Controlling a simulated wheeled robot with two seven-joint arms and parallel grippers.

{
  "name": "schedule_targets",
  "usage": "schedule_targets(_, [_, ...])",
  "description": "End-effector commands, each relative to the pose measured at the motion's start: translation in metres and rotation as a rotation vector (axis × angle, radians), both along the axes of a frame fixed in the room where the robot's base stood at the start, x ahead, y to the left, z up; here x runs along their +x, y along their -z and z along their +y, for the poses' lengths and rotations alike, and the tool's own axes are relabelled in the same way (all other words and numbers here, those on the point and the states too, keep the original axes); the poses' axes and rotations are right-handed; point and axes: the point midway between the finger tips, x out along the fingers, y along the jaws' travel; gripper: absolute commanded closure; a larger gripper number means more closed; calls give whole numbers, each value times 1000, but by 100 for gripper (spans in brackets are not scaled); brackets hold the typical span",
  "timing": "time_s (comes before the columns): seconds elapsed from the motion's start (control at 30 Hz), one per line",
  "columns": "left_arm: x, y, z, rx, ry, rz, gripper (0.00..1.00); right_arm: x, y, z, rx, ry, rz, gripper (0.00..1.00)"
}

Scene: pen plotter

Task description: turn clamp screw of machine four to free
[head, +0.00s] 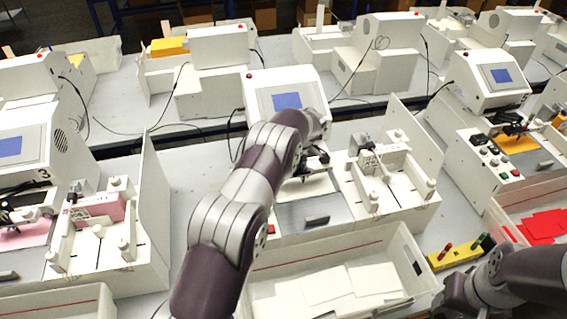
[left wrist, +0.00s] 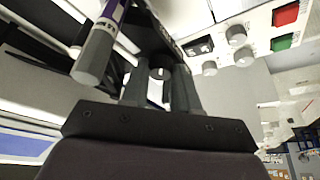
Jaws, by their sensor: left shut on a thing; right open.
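The middle plotter (head: 285,90), a white machine with a blue screen, stands behind my left arm; its number is not visible. My left gripper (left wrist: 160,88) is at its pen carriage, mostly hidden by my arm in the head view. In the left wrist view its fingers are shut on a small grey knob, the clamp screw (left wrist: 158,73). A purple and white pen with a grey end (left wrist: 97,50) stands beside the fingers. The screw's exact angle cannot be told. My right gripper (head: 455,295) is low at the right, apart from the machines; it is open.
A white bin with paper (head: 330,290) stands in front of the plotter. A yellow pen block (head: 455,257) lies right of it. Machine three (head: 25,145) is at the left, another plotter (head: 490,80) at the right. Red and green buttons (left wrist: 284,30) and knobs are near my left gripper.

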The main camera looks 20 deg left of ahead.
Motion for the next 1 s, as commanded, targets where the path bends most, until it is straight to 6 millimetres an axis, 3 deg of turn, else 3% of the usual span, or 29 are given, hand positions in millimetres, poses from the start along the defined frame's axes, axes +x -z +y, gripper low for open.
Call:
schedule_targets(0.03, [1, -1, 0, 0, 0, -3, 100, 0, 0, 0, 0, 0, 0, 47])
schedule_targets(0.07, [1, -1, 0, 0, 0, -3, 64, 0, 0, 0, 0, 0, 0, 47])
schedule_targets(0.1, [1, -1, 0, 0, 0, -2, 51, 0, 0, 0, 0, 0, 0, 47])
schedule_targets(0.13, [1, -1, 0, 0, 0, -2, 45, 0, 0, 0, 0, 0, 0, 47])
schedule_targets(0.4, [0, -1, 0, 0, 0, -1, 45, 0, 0, 0, 0, 0, 0, 47])
schedule_targets(0.53, [0, -11, -4, 0, 1, -1, 45, 0, -6, 0, 0, 0, 0, 47])
schedule_targets(0.63, [-1, -30, -11, 0, 3, -1, 45, 0, -16, 0, 0, 0, 0, 47])
schedule_targets(0.8, [-3, -76, -26, 0, 2, 0, 45, 0, -54, 0, 0, 0, 0, 47])
schedule_targets(1.0, [-5, -110, -42, 0, 1, -1, 45, 0, -89, 0, 0, 0, -1, 47])
